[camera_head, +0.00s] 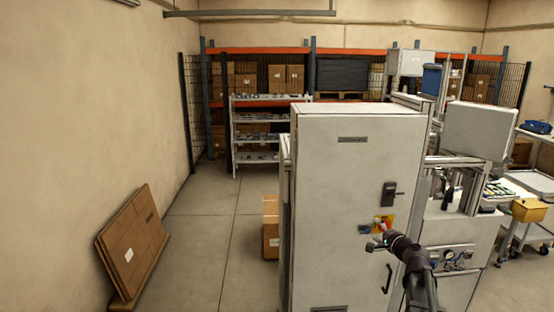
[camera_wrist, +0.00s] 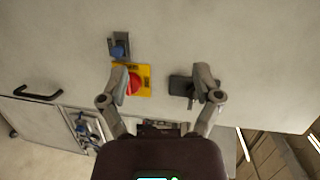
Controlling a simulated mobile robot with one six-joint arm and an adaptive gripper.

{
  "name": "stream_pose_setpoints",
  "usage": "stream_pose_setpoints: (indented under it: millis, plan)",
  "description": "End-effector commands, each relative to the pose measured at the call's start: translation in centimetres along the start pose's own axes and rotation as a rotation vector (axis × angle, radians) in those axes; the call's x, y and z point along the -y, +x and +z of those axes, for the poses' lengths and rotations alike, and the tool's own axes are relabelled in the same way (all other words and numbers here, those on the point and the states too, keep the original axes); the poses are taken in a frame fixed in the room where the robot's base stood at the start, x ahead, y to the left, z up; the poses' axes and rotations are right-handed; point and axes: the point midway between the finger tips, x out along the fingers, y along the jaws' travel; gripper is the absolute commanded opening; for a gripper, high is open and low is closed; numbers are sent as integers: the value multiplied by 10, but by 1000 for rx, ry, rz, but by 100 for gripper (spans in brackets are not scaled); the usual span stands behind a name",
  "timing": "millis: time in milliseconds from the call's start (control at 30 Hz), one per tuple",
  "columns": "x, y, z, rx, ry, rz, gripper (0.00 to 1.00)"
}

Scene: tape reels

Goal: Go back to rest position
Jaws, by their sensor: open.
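My gripper (camera_head: 375,238) is in front of the tall pale grey cabinet (camera_head: 340,180), near a red knob on a yellow plate (camera_head: 387,221). In the wrist view my gripper (camera_wrist: 160,80) has its two fingers spread apart with nothing between them. The left finger partly overlaps the red knob (camera_wrist: 134,84) on its yellow plate (camera_wrist: 146,72). The right finger overlaps a dark handle (camera_wrist: 181,87) on the cabinet. I cannot tell whether the fingers touch either one. My arm reaches up from the bottom right of the head view.
A blue switch (camera_wrist: 119,51) sits beside the yellow plate. A black pull handle (camera_head: 387,279) is lower on the cabinet. Flat cardboard (camera_head: 133,245) leans on the left wall. Boxes (camera_head: 270,240) stand left of the cabinet. The floor (camera_head: 200,250) between is clear.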

Motion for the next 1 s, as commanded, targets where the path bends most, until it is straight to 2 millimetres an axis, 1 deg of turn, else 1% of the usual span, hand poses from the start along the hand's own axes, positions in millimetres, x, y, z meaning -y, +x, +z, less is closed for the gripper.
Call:
stream_pose_setpoints:
  millis: [33, 67, 100, 167, 200, 267, 300, 367, 400, 467, 500, 600, 733, 800, 900, 1000]
  plan:
    - [-17, 0, 26, 52, -53, 40, 82]
    - [-25, 1, 39, 83, -88, 68, 82]
    - [-36, 1, 57, 126, -136, 105, 82]
    - [-54, -1, 82, 190, -207, 163, 82]
    - [-66, -3, 98, 232, -253, 202, 82]
    - [-84, -8, 120, 295, -320, 262, 82]
    - [-96, -11, 135, 336, -365, 303, 82]
    - [-115, -18, 155, 397, -430, 365, 82]
    - [-128, -24, 167, 436, -473, 408, 82]
    - [-146, -34, 184, 494, -535, 472, 82]
    - [-159, -41, 194, 532, -577, 517, 82]
    - [-188, -61, 216, 622, -676, 630, 82]
    - [-224, -91, 237, 731, -798, 786, 82]
    - [-240, -108, 245, 782, -858, 872, 82]
    - [-258, -131, 252, 842, -931, 984, 82]
    - [-269, -149, 255, 883, -983, 1075, 82]
